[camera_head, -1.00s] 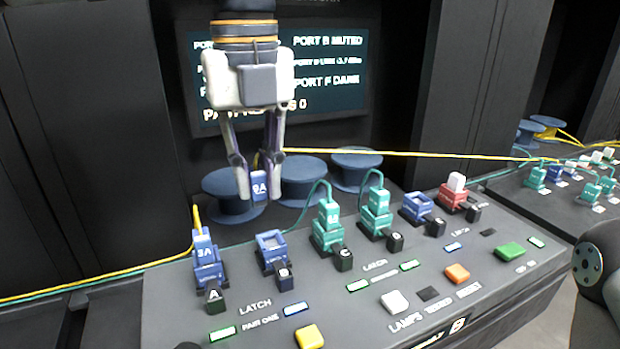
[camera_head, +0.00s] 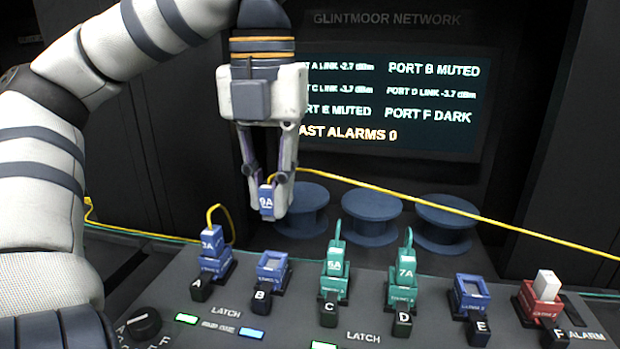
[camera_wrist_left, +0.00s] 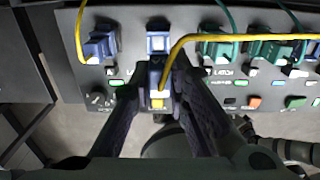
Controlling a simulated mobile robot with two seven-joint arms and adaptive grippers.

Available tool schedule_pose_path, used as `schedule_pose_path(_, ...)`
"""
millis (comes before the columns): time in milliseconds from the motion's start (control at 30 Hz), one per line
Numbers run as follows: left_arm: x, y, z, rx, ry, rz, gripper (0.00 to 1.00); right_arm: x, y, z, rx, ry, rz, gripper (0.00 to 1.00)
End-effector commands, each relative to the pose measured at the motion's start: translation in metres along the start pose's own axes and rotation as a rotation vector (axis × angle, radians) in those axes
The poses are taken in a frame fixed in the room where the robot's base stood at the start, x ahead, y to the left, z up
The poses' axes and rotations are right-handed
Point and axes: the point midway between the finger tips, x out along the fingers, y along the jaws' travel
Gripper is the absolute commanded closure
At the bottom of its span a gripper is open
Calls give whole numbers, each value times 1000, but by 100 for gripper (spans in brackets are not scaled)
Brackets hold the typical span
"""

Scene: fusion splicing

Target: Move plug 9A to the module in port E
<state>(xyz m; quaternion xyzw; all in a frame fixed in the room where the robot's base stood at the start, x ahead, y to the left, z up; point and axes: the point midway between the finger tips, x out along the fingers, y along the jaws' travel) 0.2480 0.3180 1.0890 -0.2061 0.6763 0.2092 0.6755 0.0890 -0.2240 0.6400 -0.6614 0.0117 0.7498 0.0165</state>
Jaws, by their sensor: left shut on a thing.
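My left gripper (camera_head: 267,205) is shut on the blue plug 9A (camera_head: 267,202), held in the air above and behind port B. A yellow fibre runs from the plug off to the right. In the left wrist view plug 9A (camera_wrist_left: 158,80) sits between the fingers (camera_wrist_left: 160,100). Port E (camera_head: 478,326) holds a blue module (camera_head: 471,294) with no plug in it, at the right of the panel. Port B holds a similar empty blue module (camera_head: 271,268). My right gripper is not in view.
Plug 3A (camera_head: 213,243) stands in port A, and green plugs 6A (camera_head: 335,262) and 7A (camera_head: 406,265) stand in ports C and D. Port F has a red module (camera_head: 541,305) with a white cap. Dark blue spools (camera_head: 371,217) stand behind. The screen (camera_head: 390,95) reads port E muted.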

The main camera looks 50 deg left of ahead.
Motion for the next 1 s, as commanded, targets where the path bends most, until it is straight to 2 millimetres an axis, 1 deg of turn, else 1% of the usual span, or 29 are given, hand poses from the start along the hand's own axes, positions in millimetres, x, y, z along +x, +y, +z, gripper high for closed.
schedule_pose_path(100,1,2,-1,2,-1,-1,100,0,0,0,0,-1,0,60)
schedule_pose_path(233,1,-8,-1,2,-1,1,100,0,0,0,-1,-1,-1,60)
schedule_pose_path(1000,1,-110,-2,3,0,0,100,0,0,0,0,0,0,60)
